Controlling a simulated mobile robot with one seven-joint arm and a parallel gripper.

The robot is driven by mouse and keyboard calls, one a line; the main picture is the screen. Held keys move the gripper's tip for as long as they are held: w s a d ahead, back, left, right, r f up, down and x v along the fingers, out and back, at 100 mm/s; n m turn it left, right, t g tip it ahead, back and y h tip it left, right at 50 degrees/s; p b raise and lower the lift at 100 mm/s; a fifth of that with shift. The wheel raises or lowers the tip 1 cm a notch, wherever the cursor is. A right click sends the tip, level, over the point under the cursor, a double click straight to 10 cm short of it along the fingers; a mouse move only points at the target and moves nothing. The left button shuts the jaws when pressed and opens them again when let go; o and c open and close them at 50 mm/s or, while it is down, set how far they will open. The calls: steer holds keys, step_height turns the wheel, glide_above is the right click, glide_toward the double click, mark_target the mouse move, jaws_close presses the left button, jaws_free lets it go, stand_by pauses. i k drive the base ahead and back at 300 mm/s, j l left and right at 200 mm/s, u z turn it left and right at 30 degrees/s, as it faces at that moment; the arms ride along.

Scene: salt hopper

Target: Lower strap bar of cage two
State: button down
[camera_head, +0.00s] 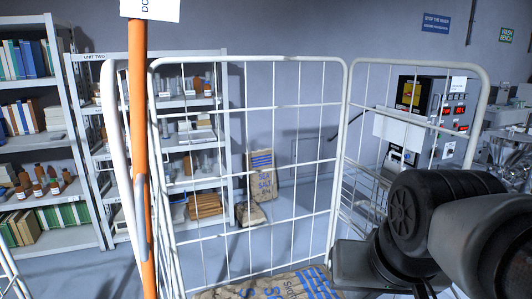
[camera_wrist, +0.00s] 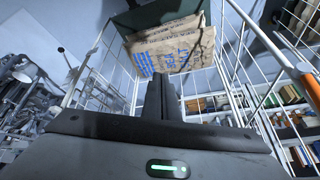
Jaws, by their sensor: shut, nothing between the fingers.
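A wire roll cage (camera_head: 348,75) with pale tube frames stands in front of me in the head view. An upright orange bar (camera_head: 138,120) stands at its left front side, with a white label (camera_head: 150,9) at its top, cut off by the picture edge. I cannot tell how the bar is fixed to the cage. My gripper (camera_wrist: 160,82) is shut and empty in the wrist view, with cage wires and printed sacks (camera_wrist: 172,48) beyond it. In the head view my arm is at the right, apart from the orange bar, and the fingertips are not clear.
A printed sack (camera_head: 270,293) lies low inside the cage. Shelves (camera_head: 75,190) with books and bottles stand behind at the left. Another sack (camera_head: 262,175) leans by the back wall. A machine (camera_head: 405,130) with red displays stands behind the cage's right side.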

mark_target(138, 12)
steer(key=z, duration=1.05)
steer(key=u, duration=0.45)
steer(key=k+u, duration=0.1)
steer(key=u, duration=0.8)
steer(key=k+u, duration=0.1)
steer(key=u, duration=0.8)
